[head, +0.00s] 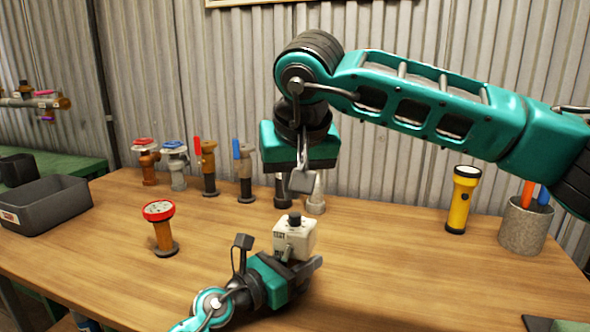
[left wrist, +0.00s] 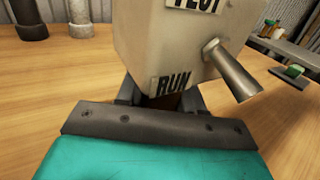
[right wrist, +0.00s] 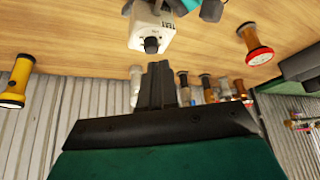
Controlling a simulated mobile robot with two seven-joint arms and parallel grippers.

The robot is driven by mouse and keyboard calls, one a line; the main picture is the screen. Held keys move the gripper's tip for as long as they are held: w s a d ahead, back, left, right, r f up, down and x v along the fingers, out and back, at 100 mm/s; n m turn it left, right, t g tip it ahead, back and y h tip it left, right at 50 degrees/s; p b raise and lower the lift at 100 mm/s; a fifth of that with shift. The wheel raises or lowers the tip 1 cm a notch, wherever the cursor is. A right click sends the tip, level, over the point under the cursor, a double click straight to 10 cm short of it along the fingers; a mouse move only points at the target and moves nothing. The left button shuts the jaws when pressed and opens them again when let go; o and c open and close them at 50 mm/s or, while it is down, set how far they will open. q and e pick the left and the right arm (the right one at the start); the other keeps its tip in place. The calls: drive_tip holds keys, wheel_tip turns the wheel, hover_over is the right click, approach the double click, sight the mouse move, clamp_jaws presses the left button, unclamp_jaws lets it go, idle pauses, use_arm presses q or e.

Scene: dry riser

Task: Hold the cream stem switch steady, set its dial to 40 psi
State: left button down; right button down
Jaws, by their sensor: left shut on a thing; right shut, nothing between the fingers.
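The cream stem switch (head: 303,238) is a boxy cream housing above the table, with a black dial knob (head: 294,219) on top. The left wrist view shows its cream housing (left wrist: 160,45) close up, with TEST and RUN labels and a metal lever (left wrist: 232,72) sticking out. My left gripper (head: 291,263) is shut on the switch below the housing; the gripped stem is mostly hidden. My right gripper (head: 302,184) is shut and empty, pointing down above the knob and apart from it. The right wrist view shows the knob (right wrist: 151,45) just beyond the fingertips. The dial reading is not legible.
An orange fitting with a red top (head: 160,228) stands left of my left gripper. Several valves (head: 208,168) line the back edge. A yellow flashlight (head: 460,200) and a grey cup (head: 522,226) stand right; a grey bin (head: 45,205) stands left.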

sight(295, 219)
drive_tip(key=shift+d, duration=0.1)
drive_tip(key=shift+w+d+f, duration=0.15)
drive_tip(key=shift+d+f, duration=0.2)
drive_tip(key=shift+f, duration=0.65)
drive_tip(key=shift+w+d+f, duration=0.2)
drive_tip(key=shift+d+f, duration=0.15)
drive_tip(key=shift+f, duration=0.65)
drive_tip(key=shift+w+d+f, duration=0.15)
drive_tip(key=shift+d+f, duration=0.2)
drive_tip(key=shift+f, duration=0.65)
drive_tip(key=shift+w, duration=0.1)
drive_tip(key=shift+a, duration=0.3)
drive_tip(key=shift+s+a, duration=0.2)
drive_tip(key=shift+a, duration=0.65)
drive_tip(key=shift+s, duration=0.1)
